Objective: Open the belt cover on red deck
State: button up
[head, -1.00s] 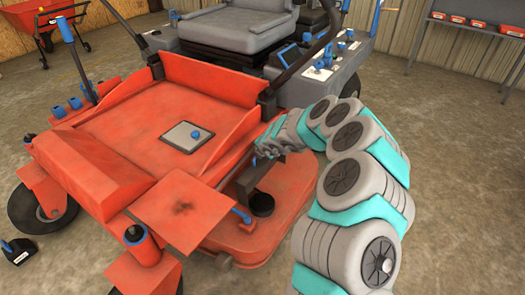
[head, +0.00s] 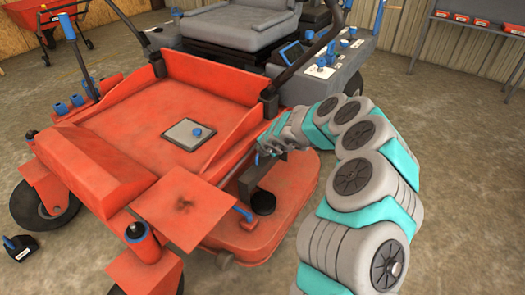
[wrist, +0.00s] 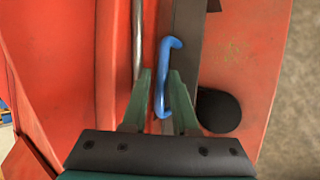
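The red deck (head: 281,186) of the mower lies low in front of my arm; it also shows in the wrist view (wrist: 240,60). A dark grey strip, seemingly the belt cover (wrist: 187,25), runs along the deck in the wrist view. A bent blue handle (wrist: 162,75) stands at its left edge. My gripper (wrist: 160,76) has its two green fingers apart, one on each side of the handle's lower part. A narrow gap seems to show beside the handle. In the head view my gripper (head: 265,150) is at the floor pan's right side, its fingers small and partly hidden.
The red floor pan (head: 150,100) with a grey plate (head: 188,134) is left of my gripper. A grey seat (head: 238,27) and a control console (head: 325,65) stand behind. Open floor lies to the right.

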jog(key=v, duration=0.3)
jog(key=shift+s+r+b, duration=0.1)
jog(key=shift+r+b, duration=0.25)
jog(key=shift+v, duration=1.7)
jog(key=shift+d, duration=0.1)
